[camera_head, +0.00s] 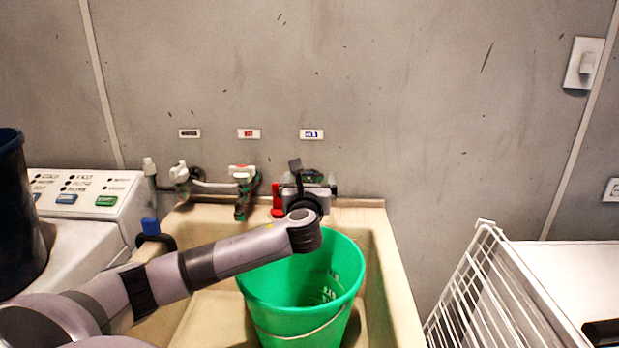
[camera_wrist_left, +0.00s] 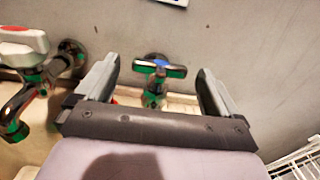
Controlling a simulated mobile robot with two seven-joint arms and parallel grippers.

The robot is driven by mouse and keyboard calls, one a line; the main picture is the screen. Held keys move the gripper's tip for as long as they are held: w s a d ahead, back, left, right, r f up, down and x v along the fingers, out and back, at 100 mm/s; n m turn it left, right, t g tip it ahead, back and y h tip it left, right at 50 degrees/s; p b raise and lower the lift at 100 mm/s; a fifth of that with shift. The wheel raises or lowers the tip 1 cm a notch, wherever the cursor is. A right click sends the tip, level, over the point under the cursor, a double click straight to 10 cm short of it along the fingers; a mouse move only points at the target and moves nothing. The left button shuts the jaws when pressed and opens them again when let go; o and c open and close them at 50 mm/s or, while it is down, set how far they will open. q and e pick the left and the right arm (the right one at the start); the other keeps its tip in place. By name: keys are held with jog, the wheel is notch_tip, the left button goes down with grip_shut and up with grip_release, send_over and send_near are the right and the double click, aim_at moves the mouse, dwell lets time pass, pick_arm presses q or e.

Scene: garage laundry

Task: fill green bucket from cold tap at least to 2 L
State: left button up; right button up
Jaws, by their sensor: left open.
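The green bucket (camera_head: 292,322) stands upright in the sink, with volume marks on its inner wall. Its bottom is hidden, and I see no water in the part that shows. The cold tap (camera_head: 315,175) is on the wall under the blue COLD label (camera_head: 311,134), mostly hidden by my left gripper (camera_head: 308,190). I cannot tell whether a finger touches the handle. My right gripper is out of view.
The hot tap (camera_head: 242,180), with a white handle, is left of the cold one and also shows in the left wrist view (camera_wrist_left: 25,45). The beige sink (camera_head: 398,290) surrounds the bucket. A white wire rack (camera_head: 472,290) stands at right, a washing machine (camera_head: 100,205) at left.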

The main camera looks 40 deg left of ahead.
pick_arm(q)
jog(key=shift+x, duration=1.15)
jog(key=c, duration=1)
jog(key=shift+d+r+n+g+y+p, duration=0.1)
jog(key=shift+r+n+g+y+p, duration=0.15)
jog(key=shift+n+g+y+p, duration=0.75)
jog(key=shift+c, duration=0.2)
jog(key=shift+w+n+g+y+p, duration=0.1)
jog(key=shift+n+g+y+p, duration=0.55)
jog(key=shift+g, duration=0.25)
jog(key=shift+f+n+g+y, duration=0.15)
jog(key=shift+n+g+y, duration=0.45)
jog(key=shift+g, duration=0.3)
jog(key=o, duration=1)
jog(key=shift+o, duration=0.2)
